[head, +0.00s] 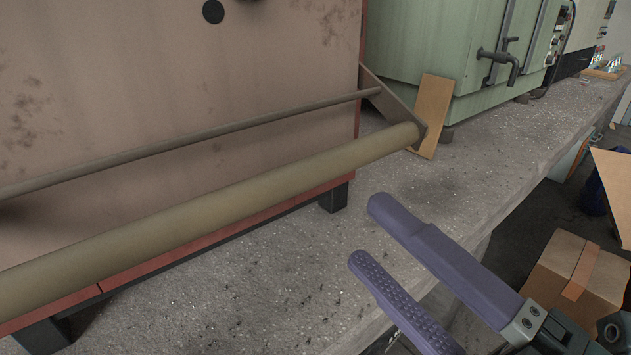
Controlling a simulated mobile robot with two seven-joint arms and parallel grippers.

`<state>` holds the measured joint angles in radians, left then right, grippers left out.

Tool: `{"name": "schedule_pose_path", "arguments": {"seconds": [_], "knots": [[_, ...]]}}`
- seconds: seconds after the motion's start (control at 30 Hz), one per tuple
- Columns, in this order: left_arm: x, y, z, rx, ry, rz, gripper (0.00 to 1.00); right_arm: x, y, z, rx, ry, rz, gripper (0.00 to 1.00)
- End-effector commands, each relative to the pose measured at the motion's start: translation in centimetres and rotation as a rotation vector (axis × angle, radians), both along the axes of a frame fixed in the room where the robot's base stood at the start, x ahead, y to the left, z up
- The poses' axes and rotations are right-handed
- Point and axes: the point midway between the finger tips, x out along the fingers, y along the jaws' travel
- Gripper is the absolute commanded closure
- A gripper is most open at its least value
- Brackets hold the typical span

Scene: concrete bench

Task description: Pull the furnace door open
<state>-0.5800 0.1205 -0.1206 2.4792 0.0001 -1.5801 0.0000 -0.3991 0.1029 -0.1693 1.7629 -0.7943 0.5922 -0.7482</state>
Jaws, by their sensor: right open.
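The furnace door (190,80) fills the upper left of the head view. Its face is brownish, stained and flat, and it looks shut, though its edges are partly out of view. A thick tan handle bar (230,200) runs across its front, with a thinner rod (200,137) behind it and a triangular bracket (392,103) at the right end. My right gripper (365,235) is open and empty, with two purple fingers apart. It is to the right of and below the bar's right end, not touching it. My left gripper is not in view.
The furnace stands on short black feet (334,198) on a concrete bench (440,200). A wooden board (431,112) leans near the bar's right end. A green cabinet (430,50) stands behind. A cardboard box (575,275) is off the bench at lower right. Bench space before the furnace is clear.

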Motion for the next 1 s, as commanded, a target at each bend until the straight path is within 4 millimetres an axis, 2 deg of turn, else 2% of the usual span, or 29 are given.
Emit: {"name": "schedule_pose_path", "arguments": {"seconds": [0.17, 0.4, 0.6, 1.0], "knots": [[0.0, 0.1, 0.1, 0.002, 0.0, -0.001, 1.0, 1.1, 1.1, 0.4, -0.003, -0.012, 0.01, 0.37], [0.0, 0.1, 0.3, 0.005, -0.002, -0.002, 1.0, 4.8, 3.7, 1.3, -0.001, -0.012, 0.009, 0.37], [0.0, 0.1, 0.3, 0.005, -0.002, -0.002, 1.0, 7.1, 5.4, 1.8, -0.001, -0.008, 0.008, 0.37], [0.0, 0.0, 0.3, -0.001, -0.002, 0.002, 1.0, 7.7, 5.9, 1.9, -0.002, -0.007, 0.008, 0.38]]}}
